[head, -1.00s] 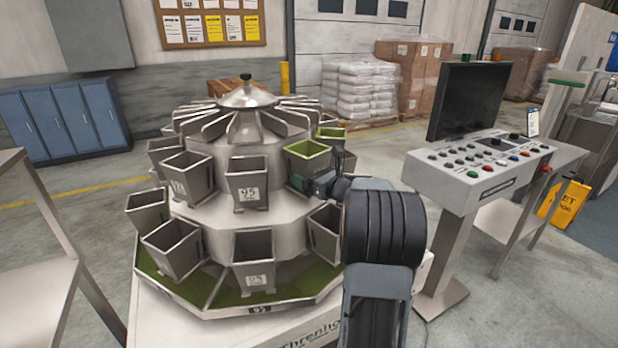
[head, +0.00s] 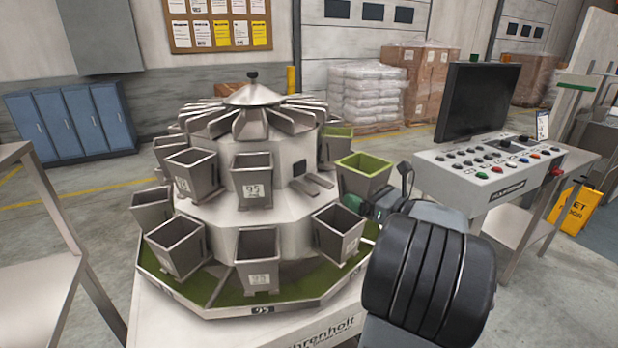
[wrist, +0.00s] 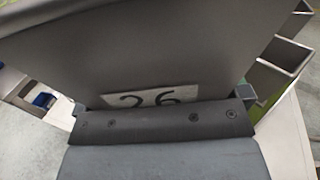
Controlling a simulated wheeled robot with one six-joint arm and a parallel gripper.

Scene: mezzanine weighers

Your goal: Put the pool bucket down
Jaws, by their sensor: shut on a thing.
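My gripper (head: 366,203) is shut on a grey metal bucket (head: 360,180) with a green inside, which I take to be the pool bucket. The bucket is upright, held in the air to the right of the weigher's upper ring. In the wrist view its wall (wrist: 150,55) fills the upper picture, with a label reading 26 partly hidden by the dark gripper bar (wrist: 155,128). An empty place with bare bracket arms (head: 312,184) shows on the weigher (head: 285,215), left of the bucket.
Several plain grey buckets hang on the weigher's two rings, one lower bucket (head: 338,232) close below the held one. A console (head: 490,170) with a monitor stands to the right. A bare metal stand (head: 30,225) is at the left.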

